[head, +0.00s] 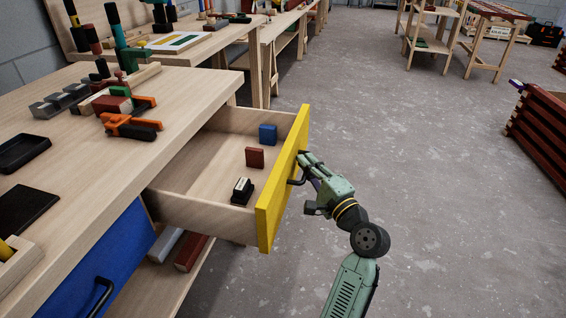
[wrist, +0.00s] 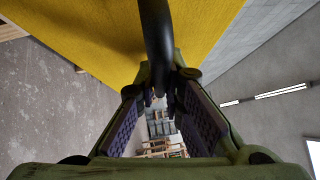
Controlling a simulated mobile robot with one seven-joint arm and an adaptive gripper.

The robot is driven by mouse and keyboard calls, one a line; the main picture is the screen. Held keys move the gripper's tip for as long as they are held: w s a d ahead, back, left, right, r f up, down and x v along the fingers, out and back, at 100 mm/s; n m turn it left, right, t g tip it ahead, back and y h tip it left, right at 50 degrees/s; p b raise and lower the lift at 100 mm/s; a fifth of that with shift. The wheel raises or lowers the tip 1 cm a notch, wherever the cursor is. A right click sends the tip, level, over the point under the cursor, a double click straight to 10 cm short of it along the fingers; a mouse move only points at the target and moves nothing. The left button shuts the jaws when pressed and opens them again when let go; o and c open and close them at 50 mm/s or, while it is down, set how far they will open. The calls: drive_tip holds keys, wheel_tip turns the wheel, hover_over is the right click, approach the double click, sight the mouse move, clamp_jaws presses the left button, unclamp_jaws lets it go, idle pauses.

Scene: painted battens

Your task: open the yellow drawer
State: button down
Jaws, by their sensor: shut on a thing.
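The yellow drawer (head: 283,185) stands pulled well out of the wooden workbench (head: 190,105). A blue block (head: 268,134), a red block (head: 255,157) and a small black item (head: 242,190) lie inside it. My gripper (head: 297,178) is at the outer side of the yellow front, shut on its dark handle. In the wrist view the black handle (wrist: 156,45) runs down between my two fingers, with the yellow front (wrist: 90,35) behind it. The exact contact of the fingertips on the handle is partly hidden.
A blue drawer front (head: 125,262) with a black handle is at the lower left. Orange-handled clamps (head: 130,126) and black trays (head: 22,151) lie on the bench top. Red slatted crates (head: 545,135) stand at the far right.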

drive_tip(key=shift+s+d, duration=0.3)
drive_tip(key=shift+d, duration=0.5)
drive_tip(key=shift+s+d, duration=0.3)
drive_tip(key=shift+d, duration=0.5)
drive_tip(key=c, duration=1.7)
unclamp_jaws()
drive_tip(key=v, duration=1.2)
